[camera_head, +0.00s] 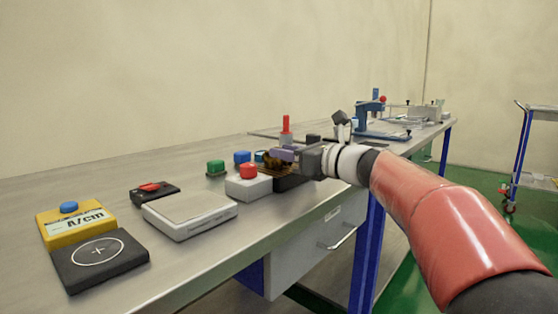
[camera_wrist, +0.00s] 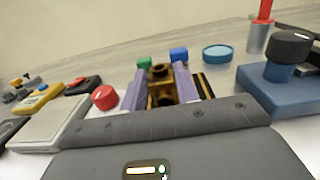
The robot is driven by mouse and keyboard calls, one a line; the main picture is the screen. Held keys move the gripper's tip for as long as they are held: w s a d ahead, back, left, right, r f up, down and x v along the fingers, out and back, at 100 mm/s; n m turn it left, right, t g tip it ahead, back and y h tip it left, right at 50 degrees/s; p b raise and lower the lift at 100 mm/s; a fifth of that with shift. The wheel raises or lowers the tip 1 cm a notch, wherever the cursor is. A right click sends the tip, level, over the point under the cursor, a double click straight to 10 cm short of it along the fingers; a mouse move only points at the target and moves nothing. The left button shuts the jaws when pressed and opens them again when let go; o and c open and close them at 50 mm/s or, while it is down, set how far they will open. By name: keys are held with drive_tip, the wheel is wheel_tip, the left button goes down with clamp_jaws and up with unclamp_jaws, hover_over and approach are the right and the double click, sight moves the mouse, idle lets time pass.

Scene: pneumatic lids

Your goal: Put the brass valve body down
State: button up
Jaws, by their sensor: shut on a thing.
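My gripper (camera_head: 279,158) is over the workbench, with its two purple fingers shut on the brass valve body (camera_wrist: 161,88). In the wrist view my gripper (camera_wrist: 160,78) has one finger on each side of the brass body, whose round opening faces up. In the head view the brass body (camera_head: 270,168) is a small dark-gold patch, mostly hidden by the gripper. A dark block (camera_head: 291,183) shows just below the gripper. I cannot tell whether the brass body touches anything beneath it.
A white box with a red button (camera_head: 249,170), a green-topped piece (camera_head: 215,167) and a blue-topped piece (camera_head: 241,156) stand close by. A grey scale (camera_head: 190,211), yellow meter (camera_head: 76,222) and black pad (camera_head: 99,262) lie left. A blue block (camera_wrist: 284,92) stands right in the wrist view.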

clamp_jaws()
